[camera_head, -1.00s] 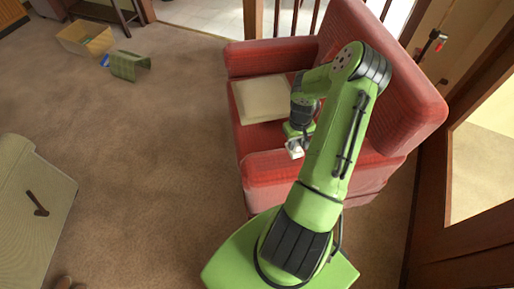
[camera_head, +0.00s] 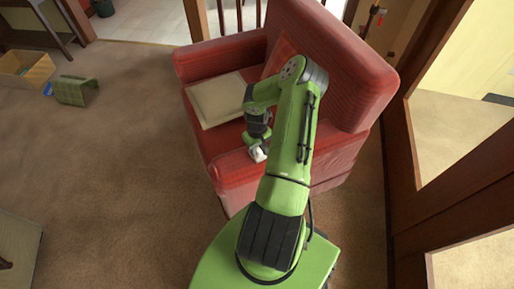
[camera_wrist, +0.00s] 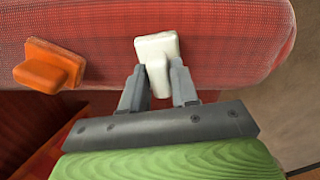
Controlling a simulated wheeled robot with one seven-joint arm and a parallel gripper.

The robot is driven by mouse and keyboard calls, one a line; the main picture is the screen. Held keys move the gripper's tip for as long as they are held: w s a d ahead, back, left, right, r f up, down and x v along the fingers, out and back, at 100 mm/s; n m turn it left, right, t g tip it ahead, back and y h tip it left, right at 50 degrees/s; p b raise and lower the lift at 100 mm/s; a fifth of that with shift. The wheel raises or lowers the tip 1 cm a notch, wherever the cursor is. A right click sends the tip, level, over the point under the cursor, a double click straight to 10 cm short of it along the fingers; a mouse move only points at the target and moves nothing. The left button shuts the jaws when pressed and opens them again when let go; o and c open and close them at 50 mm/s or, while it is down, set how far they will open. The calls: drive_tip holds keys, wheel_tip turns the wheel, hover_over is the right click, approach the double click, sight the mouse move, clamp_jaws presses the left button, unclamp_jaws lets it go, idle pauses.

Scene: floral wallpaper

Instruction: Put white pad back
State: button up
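The white pad (camera_wrist: 157,47) is a small white block with a narrower part toward the camera. It is at the red armchair's near arm (camera_head: 232,172); whether it rests on the fabric or is just above it, I cannot tell. My gripper (camera_wrist: 158,82) has one finger on each side of the narrower part and appears shut on it. In the head view the white pad (camera_head: 257,154) shows as a pale spot at the end of my arm.
An orange block (camera_wrist: 50,66) of similar shape is left of the white pad. A beige cushion (camera_head: 217,98) lies on the seat. A green item (camera_head: 76,91) and an open box (camera_head: 25,69) are on the carpet at far left.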

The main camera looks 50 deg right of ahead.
drive_tip(key=o, duration=0.4)
drive_tip(key=shift+r, duration=0.1)
wheel_tip(320, 180, up, 12)
drive_tip(key=p, duration=0.3)
drive_tip(key=w+a+r+n+t+h, duration=0.1)
drive_tip(key=w+a+r, duration=0.1)
drive_tip(key=a+r, duration=0.7)
drive_tip(key=w+a+r+n+t+h, duration=0.15)
drive_tip(key=a+r, duration=0.35)
drive_tip(key=r, duration=0.7)
drive_tip(key=s+a+r+n+t+y, duration=0.1)
drive_tip(key=s+a+r, duration=0.4)
drive_tip(key=a, duration=0.3)
drive_tip(key=s+a+r+n+t+y, duration=0.1)
drive_tip(key=s+a+r+t, duration=0.1)
drive_tip(key=s+a+r, duration=0.3)
drive_tip(key=s+a, duration=0.2)
drive_tip(key=a, duration=0.1)
drive_tip(key=shift+s+a+r+y, duration=0.15)
drive_tip(key=shift+s+a+y, duration=0.05)
drive_tip(key=shift+a+y, duration=0.2)
